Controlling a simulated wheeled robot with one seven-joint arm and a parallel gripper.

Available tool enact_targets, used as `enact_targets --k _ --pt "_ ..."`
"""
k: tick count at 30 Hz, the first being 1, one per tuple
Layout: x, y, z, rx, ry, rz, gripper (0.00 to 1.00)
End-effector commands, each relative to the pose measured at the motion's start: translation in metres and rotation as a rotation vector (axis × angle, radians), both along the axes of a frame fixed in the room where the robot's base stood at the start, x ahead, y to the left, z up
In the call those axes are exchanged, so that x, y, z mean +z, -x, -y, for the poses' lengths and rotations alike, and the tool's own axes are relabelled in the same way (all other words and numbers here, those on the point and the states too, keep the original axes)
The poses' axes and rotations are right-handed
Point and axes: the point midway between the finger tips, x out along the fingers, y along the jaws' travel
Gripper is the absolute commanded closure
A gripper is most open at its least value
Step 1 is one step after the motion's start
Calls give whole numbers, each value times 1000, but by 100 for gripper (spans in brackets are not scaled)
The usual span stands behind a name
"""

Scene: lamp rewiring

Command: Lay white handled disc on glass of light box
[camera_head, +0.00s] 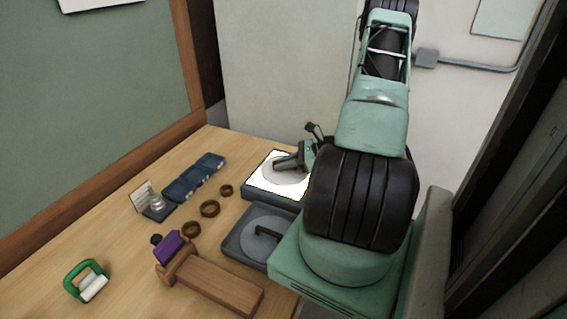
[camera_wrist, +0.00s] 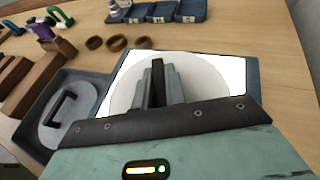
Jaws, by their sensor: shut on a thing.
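The off-white handled disc (camera_head: 286,178) is over the bright glass of the light box (camera_head: 252,192), and it also shows in the wrist view (camera_wrist: 207,78). My gripper (camera_head: 278,164) is shut on the disc's dark upright handle (camera_wrist: 157,80). The disc looks level and lies within the outline of the lit glass (camera_wrist: 236,72), with bright glass around it. I cannot tell whether its underside touches the glass. The fingers hide the middle of the disc.
A dark tray (camera_head: 231,246) with a grey handled disc (camera_head: 256,233) is beside the light box. Several brown rings (camera_head: 210,208), a blue compartment case (camera_head: 182,188), a wooden stand (camera_head: 215,281) with a purple block (camera_head: 168,247), and a green-handled roller (camera_head: 87,280) are on the table.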

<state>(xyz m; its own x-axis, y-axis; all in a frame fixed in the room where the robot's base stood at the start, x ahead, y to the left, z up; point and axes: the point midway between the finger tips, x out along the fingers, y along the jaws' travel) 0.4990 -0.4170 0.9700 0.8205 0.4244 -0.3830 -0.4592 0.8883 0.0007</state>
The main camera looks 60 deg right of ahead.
Motion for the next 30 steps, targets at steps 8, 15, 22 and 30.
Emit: enact_targets --k 8,15,22,30 --pt "-5 0 0 1 2 1 100" --pt "-8 0 0 1 2 1 74" --pt "-8 0 0 0 1 0 66" --pt "-2 11 7 -2 4 1 66"
